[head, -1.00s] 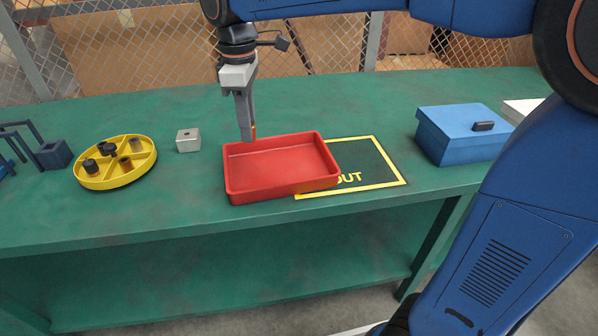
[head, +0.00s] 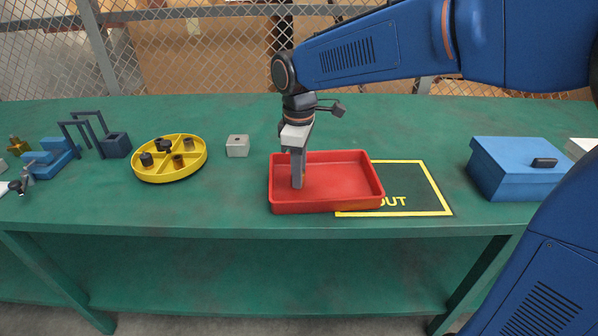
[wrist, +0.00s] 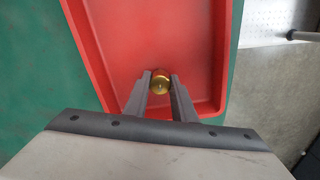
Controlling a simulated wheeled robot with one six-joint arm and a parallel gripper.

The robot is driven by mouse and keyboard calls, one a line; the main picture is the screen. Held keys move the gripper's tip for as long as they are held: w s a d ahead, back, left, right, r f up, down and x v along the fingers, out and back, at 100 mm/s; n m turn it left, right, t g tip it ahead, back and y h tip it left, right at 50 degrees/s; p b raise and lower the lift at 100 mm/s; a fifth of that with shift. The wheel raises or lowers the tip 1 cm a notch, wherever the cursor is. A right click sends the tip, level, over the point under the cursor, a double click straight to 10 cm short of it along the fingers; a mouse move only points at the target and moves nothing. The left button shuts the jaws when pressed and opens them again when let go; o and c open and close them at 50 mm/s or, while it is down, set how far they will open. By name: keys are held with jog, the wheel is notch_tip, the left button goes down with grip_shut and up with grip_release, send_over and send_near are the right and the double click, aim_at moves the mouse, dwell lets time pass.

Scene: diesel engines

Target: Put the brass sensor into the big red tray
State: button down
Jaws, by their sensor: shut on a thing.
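The big red tray (head: 345,172) stands on the green bench, partly over the yellow-framed OUT area. My gripper (head: 298,186) points down inside the tray's outline, towards its left side. In the wrist view, the brass sensor (wrist: 160,82) shows as a small round gold piece between the two fingertips (wrist: 160,86), with the red tray floor (wrist: 150,35) behind it. My gripper is shut on it. In the head view the fingers hide the sensor. I cannot tell whether it touches the tray floor. No other thing shows in the tray.
A yellow round divided tray (head: 191,171) with dark small parts and a grey block (head: 237,146) stand to the left. A blue lidded box (head: 515,170) stands at the right. Blue fixtures (head: 52,160) are at the far left. A mesh fence runs behind the bench.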

jog(key=shift+f, duration=0.1)
jog(key=c, duration=1.5)
grip_release()
notch_tip(320, 180, up, 12)
jog(key=shift+r, duration=0.2)
